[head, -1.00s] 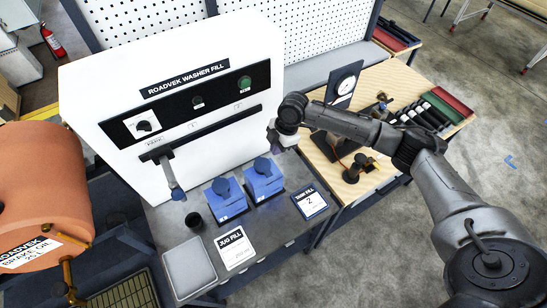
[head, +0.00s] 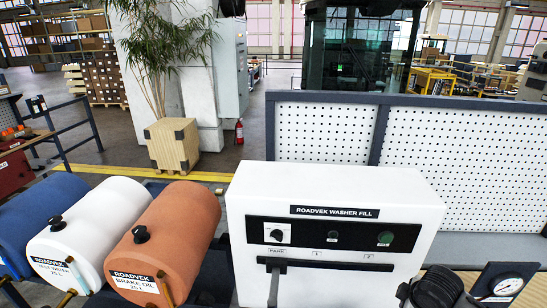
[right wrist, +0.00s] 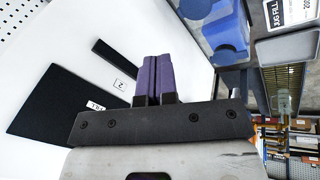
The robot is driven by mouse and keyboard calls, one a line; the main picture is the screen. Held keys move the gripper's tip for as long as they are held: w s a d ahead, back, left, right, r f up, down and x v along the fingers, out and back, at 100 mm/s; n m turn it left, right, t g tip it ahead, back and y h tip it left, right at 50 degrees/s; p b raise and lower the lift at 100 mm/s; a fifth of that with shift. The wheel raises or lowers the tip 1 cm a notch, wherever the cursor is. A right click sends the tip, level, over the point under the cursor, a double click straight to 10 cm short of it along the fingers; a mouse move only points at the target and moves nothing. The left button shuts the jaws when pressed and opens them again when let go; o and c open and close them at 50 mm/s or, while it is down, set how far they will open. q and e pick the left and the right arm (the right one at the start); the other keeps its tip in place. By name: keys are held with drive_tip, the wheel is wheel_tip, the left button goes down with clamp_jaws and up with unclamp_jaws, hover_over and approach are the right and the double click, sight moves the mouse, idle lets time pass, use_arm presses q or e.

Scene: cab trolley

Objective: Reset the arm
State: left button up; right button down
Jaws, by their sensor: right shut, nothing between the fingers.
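My right gripper (right wrist: 158,62) shows in the right wrist view with its purple finger pads pressed together, shut and empty. It is in front of the white face of the washer fill machine, apart from the blue jug (right wrist: 222,30) at upper right. My left gripper is in neither current view.
A blue drum (head: 40,215), a white test water drum (head: 75,228) and an orange brake oil drum (head: 165,235) lie at left. A perforated panel (head: 460,150) stands behind the machine. A gauge (head: 507,285) is at bottom right. A jug fill card (right wrist: 290,12) shows in the wrist view.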

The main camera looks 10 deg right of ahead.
drive_tip(key=w+a+r+m+t, duration=0.1)
drive_tip(key=a+r+t, duration=0.3)
drive_tip(key=a+r, duration=0.3)
drive_tip(key=s+a+r+m+t+p, duration=0.1)
drive_tip(key=s+a+m+t, duration=0.15)
drive_tip(key=s+a, duration=0.25)
drive_tip(key=s+a+f+m+g, duration=0.1)
drive_tip(key=s+f+g, duration=0.1)
drive_tip(key=s+f, duration=0.4)
drive_tip(key=s+a+f+m+g+y+p, duration=0.1)
drive_tip(key=s+f, duration=0.5)
drive_tip(key=s, duration=0.6)
drive_tip(key=s+a+f+m+g+p, duration=0.1)
drive_tip(key=s+a+f+m+g, duration=0.1)
drive_tip(key=s+f, duration=0.4)
drive_tip(key=s+a+g, duration=0.1)
drive_tip(key=s+g, duration=0.1)
drive_tip(key=s, duration=0.2)
